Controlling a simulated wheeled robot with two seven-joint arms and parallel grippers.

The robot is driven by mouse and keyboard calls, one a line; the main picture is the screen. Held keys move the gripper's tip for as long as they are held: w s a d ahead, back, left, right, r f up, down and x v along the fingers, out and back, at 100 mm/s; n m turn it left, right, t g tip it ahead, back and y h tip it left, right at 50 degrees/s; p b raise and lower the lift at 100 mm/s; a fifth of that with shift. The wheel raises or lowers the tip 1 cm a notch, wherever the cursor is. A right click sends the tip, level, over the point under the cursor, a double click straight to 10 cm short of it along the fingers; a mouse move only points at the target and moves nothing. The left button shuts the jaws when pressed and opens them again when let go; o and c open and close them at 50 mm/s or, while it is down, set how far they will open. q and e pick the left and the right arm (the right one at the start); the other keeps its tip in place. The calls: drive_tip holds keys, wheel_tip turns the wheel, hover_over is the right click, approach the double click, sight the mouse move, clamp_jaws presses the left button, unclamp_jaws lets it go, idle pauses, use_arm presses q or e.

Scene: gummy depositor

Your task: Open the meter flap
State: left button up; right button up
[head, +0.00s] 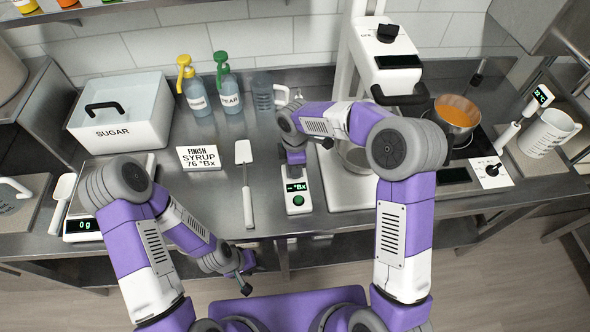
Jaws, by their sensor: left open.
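The meter (298,202) is a small white device lying on the steel counter, with a dark display reading "-- °Bx" and a green button. My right gripper (295,168) points down over the far end of the meter. The gripper and wrist cover that end, so I cannot see the flap or whether the fingers touch it. Whether the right fingers are open or shut is also hidden. My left gripper (246,270) is open and empty, low in front of the counter's front edge.
A white spatula (246,185) lies left of the meter, near a "Finish syrup 76 °Bx" card (198,159). A depositor machine (385,60) stands behind right. A pot of orange liquid (456,112) sits on the hob. A sugar bin (120,112) and scale (84,226) are left.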

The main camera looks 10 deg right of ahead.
drive_tip(key=shift+f, duration=1.1)
clamp_jaws()
